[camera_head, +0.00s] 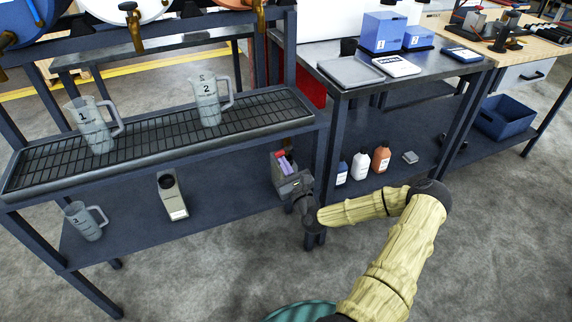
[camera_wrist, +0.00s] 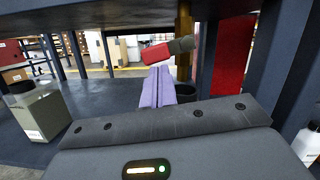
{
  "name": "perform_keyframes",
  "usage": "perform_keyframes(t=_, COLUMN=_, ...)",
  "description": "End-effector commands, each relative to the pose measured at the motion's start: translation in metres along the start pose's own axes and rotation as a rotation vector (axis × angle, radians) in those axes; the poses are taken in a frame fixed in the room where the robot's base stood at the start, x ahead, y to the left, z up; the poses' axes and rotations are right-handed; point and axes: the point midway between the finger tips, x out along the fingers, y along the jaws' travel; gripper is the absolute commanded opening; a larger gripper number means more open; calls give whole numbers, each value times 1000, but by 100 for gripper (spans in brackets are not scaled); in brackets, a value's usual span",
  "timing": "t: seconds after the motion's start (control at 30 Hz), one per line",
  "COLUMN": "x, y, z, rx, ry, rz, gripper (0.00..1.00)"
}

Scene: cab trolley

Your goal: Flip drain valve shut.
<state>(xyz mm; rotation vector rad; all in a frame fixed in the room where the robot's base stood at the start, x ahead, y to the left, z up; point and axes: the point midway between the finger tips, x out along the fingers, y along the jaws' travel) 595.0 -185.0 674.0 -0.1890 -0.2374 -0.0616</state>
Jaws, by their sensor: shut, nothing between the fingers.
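In the wrist view, the drain valve's lever has a red grip (camera_wrist: 156,53) and a grey arm, and lies nearly level, tilted slightly. It meets a vertical brass-coloured pipe (camera_wrist: 184,30) under the rack. My gripper (camera_wrist: 161,73) is shut, with its purple fingers together and nothing between them. The fingertips appear just below the red grip; I cannot tell whether they touch it. In the head view, my gripper (camera_head: 285,162) is under the right end of the drip rack, beside a small red patch of the lever (camera_head: 278,153). The valve body is mostly hidden there.
The drip rack (camera_head: 160,137) above holds jugs 1 (camera_head: 92,128) and 2 (camera_head: 209,100). A dark table leg (camera_wrist: 285,55) is close on the right. Bottles (camera_head: 360,166) stand beyond it.

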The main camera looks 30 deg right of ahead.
Motion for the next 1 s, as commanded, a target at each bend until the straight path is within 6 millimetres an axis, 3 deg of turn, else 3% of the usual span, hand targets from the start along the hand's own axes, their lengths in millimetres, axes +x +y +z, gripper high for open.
perform_keyframes(t=0.43, x=-9, y=6, z=-44, rx=5, ry=-3, rz=12, gripper=0)
perform_keyframes(t=0.8, x=-83, y=1, z=-36, rx=7, ry=0, rz=9, gripper=0)
perform_keyframes(t=1.0, x=-105, y=0, z=-37, rx=5, ry=-2, rz=10, gripper=0)
